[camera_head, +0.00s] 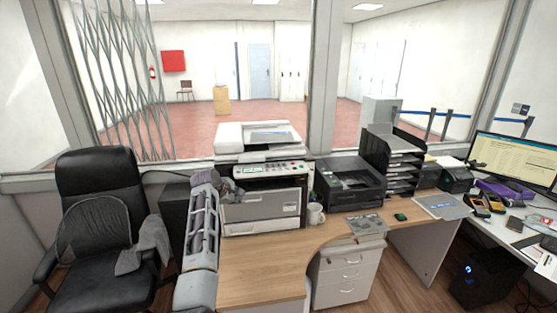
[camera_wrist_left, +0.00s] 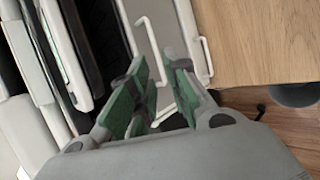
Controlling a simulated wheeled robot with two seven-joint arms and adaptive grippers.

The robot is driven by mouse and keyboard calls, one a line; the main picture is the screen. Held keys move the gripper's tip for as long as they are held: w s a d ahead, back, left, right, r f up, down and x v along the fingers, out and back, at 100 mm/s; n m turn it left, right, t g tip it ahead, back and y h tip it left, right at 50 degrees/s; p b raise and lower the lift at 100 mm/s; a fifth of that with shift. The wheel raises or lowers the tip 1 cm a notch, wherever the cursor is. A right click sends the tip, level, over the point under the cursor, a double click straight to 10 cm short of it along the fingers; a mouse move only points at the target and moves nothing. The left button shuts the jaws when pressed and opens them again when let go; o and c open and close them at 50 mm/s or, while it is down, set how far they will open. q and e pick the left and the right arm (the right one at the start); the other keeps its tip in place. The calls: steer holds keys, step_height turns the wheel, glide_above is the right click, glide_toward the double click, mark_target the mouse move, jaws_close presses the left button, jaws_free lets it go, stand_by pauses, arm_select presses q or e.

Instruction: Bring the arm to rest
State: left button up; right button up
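My left arm rises from the bottom of the head view along the left side of the wooden desk (camera_head: 262,268). My left gripper (camera_head: 234,190) is at the front left of the multifunction printer (camera_head: 261,137), in front of its upper front. In the left wrist view the green-padded fingers of the gripper (camera_wrist_left: 160,72) stand apart, with a gap between them and nothing held. A pale panel with a white handle-like bracket (camera_wrist_left: 206,62) lies beyond the fingertips. I cannot tell whether a finger touches it. My right gripper is in neither view.
A white mug (camera_head: 316,214) stands right of the printer, near a black printer (camera_head: 349,183). A black office chair (camera_head: 98,185) is left of my arm. The desk front is bare. A drawer unit (camera_head: 347,275) stands below.

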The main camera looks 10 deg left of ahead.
arm_select(q)
steer(key=s+a+f+m+g+y, duration=0.15)
steer(key=s+f+m, duration=0.25)
steer(key=s+f, duration=0.45)
steer(key=s+a+f+m+g+y, duration=0.1)
steer(key=s+a+f+m, duration=0.3)
steer(key=s, duration=0.8)
steer(key=s+d+f+m+g, duration=0.1)
steer(key=s+d+m, duration=0.25)
steer(key=s, duration=0.65)
steer(key=s+d+f+m+g, duration=0.1)
steer(key=s+d+m, duration=0.1)
steer(key=s+m, duration=0.5)
steer(key=s+d+f+m, duration=0.1)
steer(key=s+d+m, duration=0.2)
steer(key=s, duration=0.9)
step_height(320, 180, down, 33)
steer(key=s+g, duration=0.2)
steer(key=s+a+f, duration=0.2)
steer(key=s+f, duration=0.8)
steer(key=s, duration=0.1)
steer(key=s+a+f, duration=0.2)
steer(key=s+f, duration=0.8)
steer(key=s, duration=0.1)
steer(key=shift+s+f+g, duration=0.15)
steer(key=shift+s+g, duration=0.25)
steer(key=shift+g, duration=0.05)
